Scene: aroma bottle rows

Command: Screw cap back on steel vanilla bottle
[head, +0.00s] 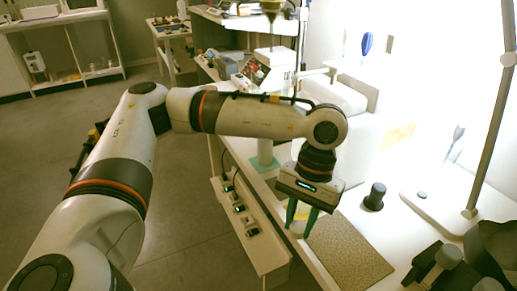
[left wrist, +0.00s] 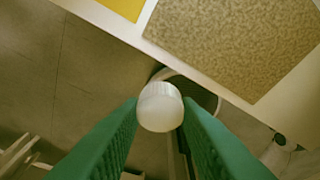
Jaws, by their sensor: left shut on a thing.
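My left gripper (head: 302,217) points down near the front edge of the white bench, beside a speckled mat. Its green fingers are shut on a small white cap (left wrist: 160,107), which sits between the fingertips in the left wrist view. Behind the cap is a round, pale-rimmed shape with a dark inside (left wrist: 207,98), partly hidden; I cannot tell what it is. I cannot make out a steel vanilla bottle for certain in either view.
The speckled mat (head: 346,250) lies flat on the bench (head: 323,274). A dark cylinder (head: 375,197) stands right of it, near a pale stand base (head: 437,208) with a slanted pole. A power strip (head: 248,226) runs along the bench's front.

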